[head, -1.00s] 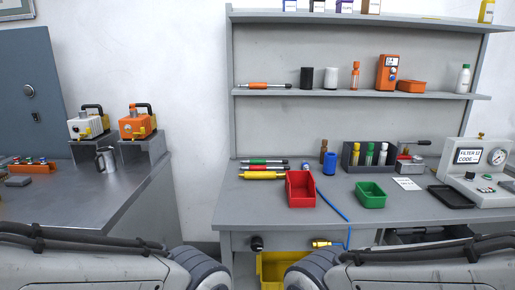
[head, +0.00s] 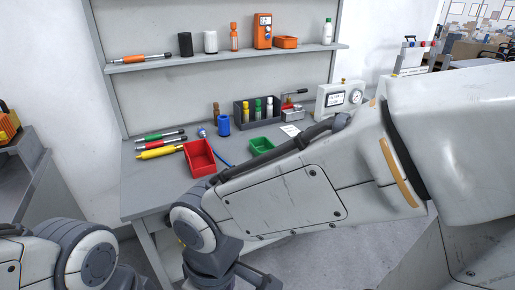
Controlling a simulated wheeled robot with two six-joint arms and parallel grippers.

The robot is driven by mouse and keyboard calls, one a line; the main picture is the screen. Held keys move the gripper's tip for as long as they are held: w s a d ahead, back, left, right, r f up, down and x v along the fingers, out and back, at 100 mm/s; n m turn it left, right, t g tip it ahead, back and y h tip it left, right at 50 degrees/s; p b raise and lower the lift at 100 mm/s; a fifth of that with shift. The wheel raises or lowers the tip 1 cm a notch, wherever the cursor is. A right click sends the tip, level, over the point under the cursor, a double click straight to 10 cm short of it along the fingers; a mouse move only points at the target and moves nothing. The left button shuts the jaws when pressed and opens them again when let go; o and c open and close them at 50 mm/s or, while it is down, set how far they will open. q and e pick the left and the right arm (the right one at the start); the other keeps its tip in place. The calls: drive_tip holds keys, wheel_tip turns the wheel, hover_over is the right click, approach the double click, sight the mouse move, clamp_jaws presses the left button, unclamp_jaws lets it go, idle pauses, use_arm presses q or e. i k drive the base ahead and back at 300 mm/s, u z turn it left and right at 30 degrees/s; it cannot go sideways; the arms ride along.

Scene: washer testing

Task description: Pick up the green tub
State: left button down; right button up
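The green tub (head: 262,145) is a small open bin on the grey workbench, right of the red tub (head: 200,158). It looks empty, and my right arm passes in front of its lower right side. That arm reaches in from the right, across the bench front, and bends down at the bottom of the picture. Its gripper fingers are not seen. Part of my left arm shows at the bottom left, with its gripper out of the picture. Nothing is seen gripping the tub.
Behind the green tub stands a dark rack (head: 257,111) of bottles, with a blue cup (head: 223,125) to its left. Pens and a yellow tool (head: 160,152) lie left of the red tub. A gauge box (head: 341,98) stands right. A shelf (head: 215,54) runs above.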

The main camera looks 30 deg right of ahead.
sight(259, 146)
drive_tip(key=z, duration=0.5)
drive_tip(key=i, duration=0.6)
drive_tip(key=z, duration=0.65)
drive_tip(key=i, duration=0.75)
drive_tip(key=u, duration=0.25)
